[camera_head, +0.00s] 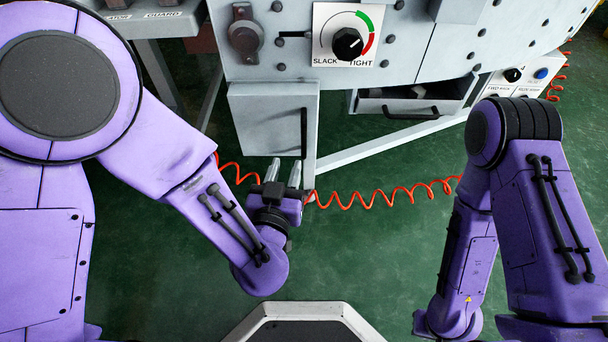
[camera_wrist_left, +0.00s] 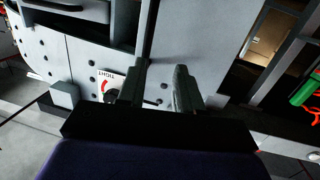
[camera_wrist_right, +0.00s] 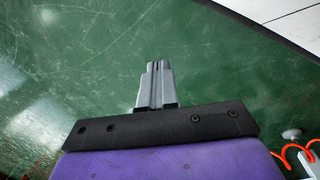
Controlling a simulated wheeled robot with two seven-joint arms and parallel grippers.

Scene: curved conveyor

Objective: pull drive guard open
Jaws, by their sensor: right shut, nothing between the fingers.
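A pale grey box-like panel (camera_head: 268,125), apparently the drive guard, sits under the machine's front in the head view. A black vertical handle (camera_head: 304,132) is on its right side. I cannot tell whether the panel is ajar. My left gripper (camera_head: 282,172) is just below the panel's lower edge in the picture, left of the handle's line, with its two fingers apart and nothing seen between them. The left wrist view shows the same open fingers (camera_wrist_left: 158,88) in front of pale grey panels. My right gripper (camera_wrist_right: 157,82) is shut and empty over the green floor.
A SLACK–TIGHT dial (camera_head: 347,42) is on the machine above the panel. A drawer (camera_head: 376,105) with a black handle stands partly out to the right. An orange coiled hose (camera_head: 375,198) crosses behind my left gripper. Green floor (camera_head: 370,250) is clear between my arms.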

